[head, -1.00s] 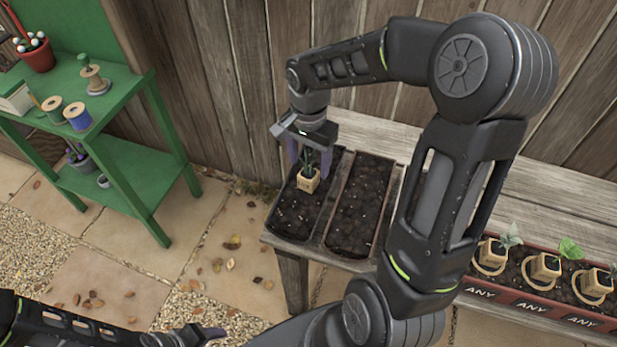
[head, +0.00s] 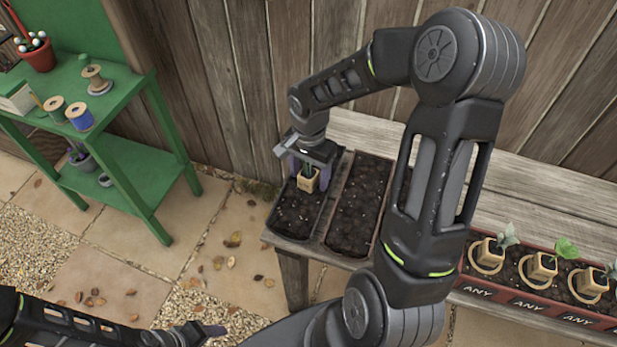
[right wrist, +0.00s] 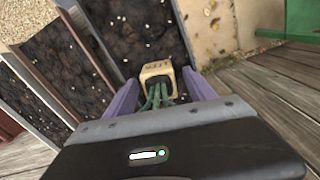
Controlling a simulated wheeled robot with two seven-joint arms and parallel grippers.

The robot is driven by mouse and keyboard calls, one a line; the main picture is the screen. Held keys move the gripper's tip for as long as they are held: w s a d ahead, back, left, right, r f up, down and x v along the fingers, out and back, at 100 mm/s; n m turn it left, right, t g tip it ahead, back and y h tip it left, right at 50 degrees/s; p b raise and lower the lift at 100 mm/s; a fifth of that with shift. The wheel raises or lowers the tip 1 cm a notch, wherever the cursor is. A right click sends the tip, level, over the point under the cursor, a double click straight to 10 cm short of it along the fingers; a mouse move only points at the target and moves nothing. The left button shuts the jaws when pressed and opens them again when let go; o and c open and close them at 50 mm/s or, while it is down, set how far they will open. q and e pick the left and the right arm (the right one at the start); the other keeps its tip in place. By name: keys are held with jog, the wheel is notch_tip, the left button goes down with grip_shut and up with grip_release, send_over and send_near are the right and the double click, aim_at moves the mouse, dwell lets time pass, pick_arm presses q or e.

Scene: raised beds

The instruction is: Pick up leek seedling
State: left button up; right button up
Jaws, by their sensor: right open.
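The leek seedling (head: 307,180) is a small tan pot with upright green leaves. It stands on the dark soil of the left planting tray (head: 296,222), near the tray's back end. My right gripper (head: 308,177) is lowered over it from above and is open. In the right wrist view the seedling's pot (right wrist: 157,69) lies between the two purple fingers, with a finger on each side; the leaves point toward the palm. I cannot tell whether either finger touches it. My left gripper (head: 212,331) is low at the bottom of the head view, away from the seedling; its jaws are unclear.
A second soil tray (head: 357,210) lies just right of the first on the wooden bench. A red-brown trough (head: 533,303) marked ANY holds several potted seedlings at the right. A green shelf (head: 128,179) with spools stands left. A plank fence (head: 232,90) closes the back.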

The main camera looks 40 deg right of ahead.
aim_at(309, 172)
grip_shut()
dwell(0.6)
jog(key=shift+r, duration=0.1)
notch_tip(309, 172, up, 10)
jog(key=shift+f+b, duration=0.1)
jog(key=shift+b, duration=0.4)
dwell(0.4)
